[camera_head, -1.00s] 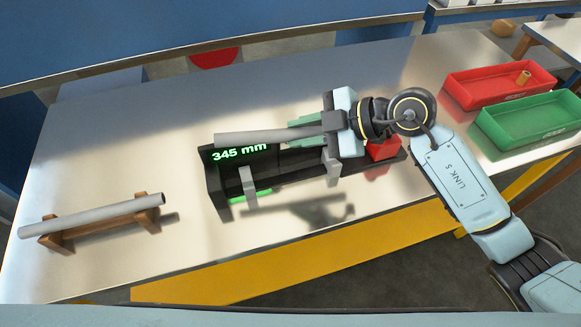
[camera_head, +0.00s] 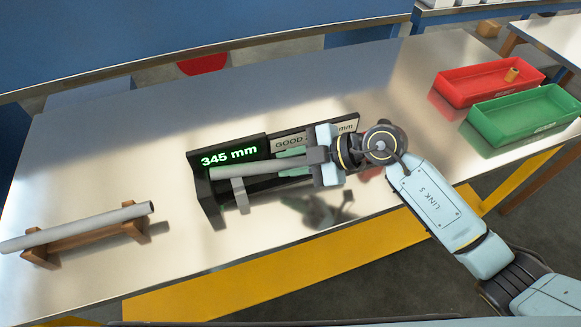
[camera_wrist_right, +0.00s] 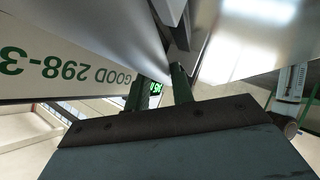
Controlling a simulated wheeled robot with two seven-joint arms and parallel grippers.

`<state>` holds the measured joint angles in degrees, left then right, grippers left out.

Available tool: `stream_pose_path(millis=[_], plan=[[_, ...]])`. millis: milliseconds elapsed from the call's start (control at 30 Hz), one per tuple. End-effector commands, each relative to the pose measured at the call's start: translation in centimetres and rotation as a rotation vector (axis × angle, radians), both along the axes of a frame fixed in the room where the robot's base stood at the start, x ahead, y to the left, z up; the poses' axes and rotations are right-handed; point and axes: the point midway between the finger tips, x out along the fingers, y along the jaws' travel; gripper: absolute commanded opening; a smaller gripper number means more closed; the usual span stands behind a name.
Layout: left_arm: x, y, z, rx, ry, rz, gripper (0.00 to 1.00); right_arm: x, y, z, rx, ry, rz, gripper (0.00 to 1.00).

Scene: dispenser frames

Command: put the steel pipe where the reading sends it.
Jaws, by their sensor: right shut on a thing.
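A grey steel pipe (camera_head: 240,171) is held nearly level at the gauge in the head view. My right gripper (camera_head: 296,160) is shut on it toward its right part; its green fingers also show in the wrist view (camera_wrist_right: 166,88). The dark gauge (camera_head: 197,172) shows a green reading, 345 mm (camera_head: 230,156), and a plate (camera_head: 290,142) with GOOD and a range partly hidden by my gripper; the wrist view shows "GOOD 298-3" upside down. I cannot tell whether the pipe touches the gauge's grey support (camera_head: 240,196). My left gripper is not in view.
A second grey pipe (camera_head: 75,227) lies on a wooden rack (camera_head: 135,231) at the left. A red tray (camera_head: 455,92) with a small tan cylinder (camera_head: 511,75) and an empty green tray (camera_head: 490,127) stand at the right. Bare table (camera_head: 120,140) lies between rack and gauge.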

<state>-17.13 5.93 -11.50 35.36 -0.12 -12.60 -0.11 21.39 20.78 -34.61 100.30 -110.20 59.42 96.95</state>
Motion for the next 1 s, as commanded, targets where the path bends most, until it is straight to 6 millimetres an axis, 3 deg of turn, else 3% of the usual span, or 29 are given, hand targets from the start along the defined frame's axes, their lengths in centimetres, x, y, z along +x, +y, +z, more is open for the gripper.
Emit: stream_pose_path(millis=[67,333,367,500,833,1000], plan=[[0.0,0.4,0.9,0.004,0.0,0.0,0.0,0.0,0.0,-0.7,0.0,0.005,-0.001,0.0],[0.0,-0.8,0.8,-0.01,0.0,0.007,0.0,-0.2,-0.1,-1.8,-0.004,0.011,0.0,0.0],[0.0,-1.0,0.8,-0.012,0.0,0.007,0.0,-0.3,-0.1,-1.9,-0.007,0.014,0.0,0.27],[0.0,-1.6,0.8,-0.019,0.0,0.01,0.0,-0.2,-0.1,-1.8,-0.006,0.01,0.001,0.46],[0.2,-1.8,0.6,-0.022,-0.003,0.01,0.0,-0.1,0.0,-1.6,-0.001,0.003,0.0,0.46],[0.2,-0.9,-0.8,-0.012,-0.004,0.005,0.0,0.0,0.0,-2.0,-0.002,0.0,0.001,0.46]])
